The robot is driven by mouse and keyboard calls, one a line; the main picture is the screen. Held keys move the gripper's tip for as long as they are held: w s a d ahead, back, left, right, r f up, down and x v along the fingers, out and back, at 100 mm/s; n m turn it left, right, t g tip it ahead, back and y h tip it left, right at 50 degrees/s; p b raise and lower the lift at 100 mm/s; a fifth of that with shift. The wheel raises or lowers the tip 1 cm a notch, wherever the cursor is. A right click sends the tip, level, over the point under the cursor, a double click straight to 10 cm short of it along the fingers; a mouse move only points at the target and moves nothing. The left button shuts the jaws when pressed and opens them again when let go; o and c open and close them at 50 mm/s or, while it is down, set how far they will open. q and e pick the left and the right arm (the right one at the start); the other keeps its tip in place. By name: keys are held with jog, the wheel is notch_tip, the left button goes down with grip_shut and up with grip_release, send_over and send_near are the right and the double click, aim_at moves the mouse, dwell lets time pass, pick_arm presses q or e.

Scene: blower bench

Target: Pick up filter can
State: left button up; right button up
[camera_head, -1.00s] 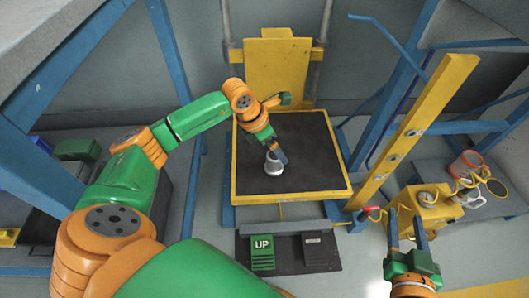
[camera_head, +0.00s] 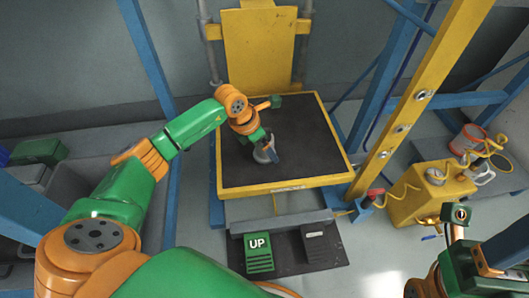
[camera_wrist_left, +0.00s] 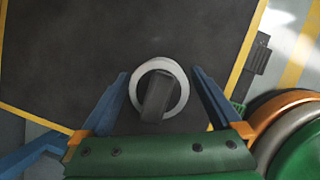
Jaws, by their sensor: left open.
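The filter can (camera_head: 260,156) is a small pale grey cylinder standing on the dark top of the yellow-edged lift table (camera_head: 285,184). In the left wrist view the can (camera_wrist_left: 180,96) shows from above as a light ring with a dark bar across its top. My left gripper (camera_wrist_left: 160,74) is open, with one blue finger on each side of the can and a gap on both sides. In the head view my left gripper (camera_head: 271,150) hides part of the can. My right gripper (camera_head: 478,238) is at the lower right, away from the table; its finger opening is unclear.
A yellow post (camera_head: 418,95) rises right of the table. A yellow box (camera_head: 425,196) with a coiled hose stands beyond it. A pedal plate with a green UP pedal (camera_head: 259,250) lies in front. The rest of the table top is clear.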

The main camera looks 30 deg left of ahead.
pick_arm(q)
jog(key=shift+r, duration=0.1)
jog(key=c, duration=1.4)
